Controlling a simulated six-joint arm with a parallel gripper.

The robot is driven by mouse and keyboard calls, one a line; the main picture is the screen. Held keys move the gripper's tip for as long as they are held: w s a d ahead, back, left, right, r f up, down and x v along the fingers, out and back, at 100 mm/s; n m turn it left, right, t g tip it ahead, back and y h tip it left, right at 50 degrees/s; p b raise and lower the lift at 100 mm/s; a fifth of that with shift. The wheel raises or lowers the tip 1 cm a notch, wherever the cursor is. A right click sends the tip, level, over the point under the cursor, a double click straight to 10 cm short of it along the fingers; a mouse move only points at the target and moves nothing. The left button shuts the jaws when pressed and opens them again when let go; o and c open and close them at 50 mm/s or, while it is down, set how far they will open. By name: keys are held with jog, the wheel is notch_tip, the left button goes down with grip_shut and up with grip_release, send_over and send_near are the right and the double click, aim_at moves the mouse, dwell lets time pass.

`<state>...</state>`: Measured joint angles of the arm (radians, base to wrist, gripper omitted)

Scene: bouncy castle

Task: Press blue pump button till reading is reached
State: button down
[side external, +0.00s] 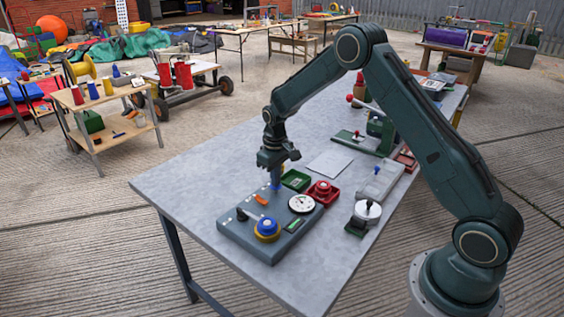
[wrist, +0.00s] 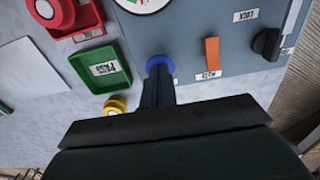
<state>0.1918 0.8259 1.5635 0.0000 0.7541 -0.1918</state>
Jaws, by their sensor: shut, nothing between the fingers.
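My gripper (side external: 276,184) is shut and empty, pointing down at the far end of the grey-blue control panel (side external: 245,241). In the wrist view its fingertips (wrist: 157,72) are over the blue pump button (wrist: 159,61), covering much of it. I cannot tell if they touch it or if it is pressed. A round white gauge (side external: 302,203) is on the panel; it is cut off at the top of the wrist view (wrist: 143,4), and I cannot read its value.
The panel also has an orange switch (wrist: 212,52), a black knob (wrist: 266,43) and a larger blue knob (side external: 267,225) on a yellow base. A white sheet (side external: 330,163) lies behind.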

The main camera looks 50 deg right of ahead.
jog(key=shift+r, duration=2.2)
jog(key=shift+r, duration=0.1)
jog(key=shift+s+a+r, duration=0.15)
jog(key=shift+r, duration=0.4)
jog(key=s+a+r+t, duration=0.1)
jog(key=s+a+r, duration=0.2)
jog(key=s+r, duration=0.5)
jog(key=s+a+r+t, duration=0.25)
jog(key=s+r, duration=0.35)
jog(key=r, duration=0.5)
jog(key=s+a+r+t, duration=0.1)
jog(key=s+a, duration=0.1)
jog(key=s, duration=0.7)
jog(key=s+a+r+t, duration=0.1)
jog(key=s+a, duration=0.1)
jog(key=s, duration=0.8)
jog(key=shift+s, duration=0.2)
